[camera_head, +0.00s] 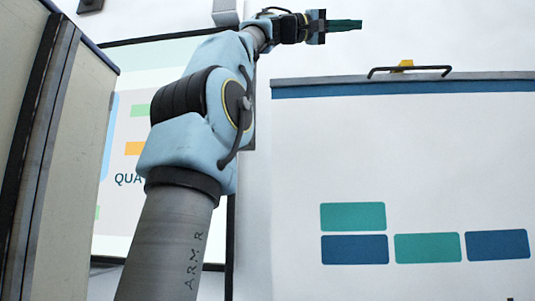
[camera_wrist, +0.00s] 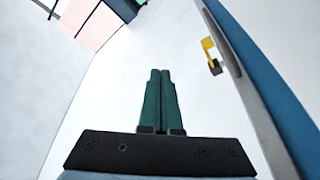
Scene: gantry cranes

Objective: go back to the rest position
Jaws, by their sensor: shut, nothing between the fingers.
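My gripper (camera_head: 345,25) is at the top of the head view, at the end of my raised arm, and points to the right. Its dark green fingers are together with nothing between them. In the wrist view the gripper (camera_wrist: 160,75) also shows its two fingers side by side and touching, against a pale wall. No object is held.
A white panel (camera_head: 400,150) with a blue top band and teal and blue blocks stands at right. A black handle (camera_head: 410,71) and a yellow part (camera_head: 403,65) sit on its top edge, below my gripper. A beige cabinet (camera_head: 75,120) stands at left. A poster (camera_head: 125,150) hangs behind my arm.

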